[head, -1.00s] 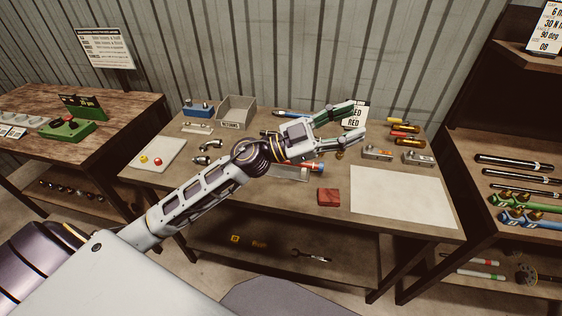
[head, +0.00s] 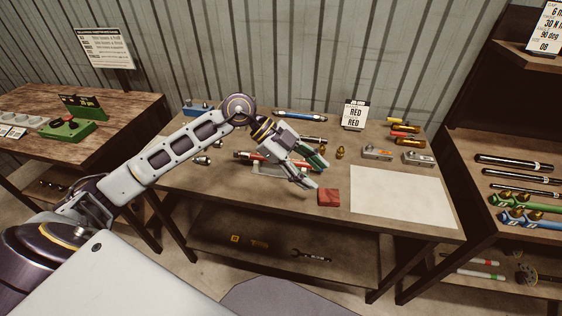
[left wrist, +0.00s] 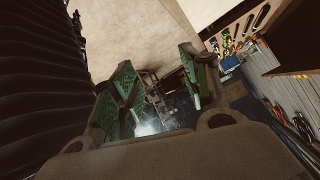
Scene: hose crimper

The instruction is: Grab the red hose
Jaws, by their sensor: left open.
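The red hose (head: 246,155) lies on the workbench, partly over a small grey holder (head: 268,169). My right gripper is not in view.
A red block (head: 329,197) and a white sheet (head: 405,196) lie to the right. A sign reading RED (head: 354,114) stands at the back beside a blue hose (head: 300,115). Brass and grey fittings (head: 377,153) lie nearby.

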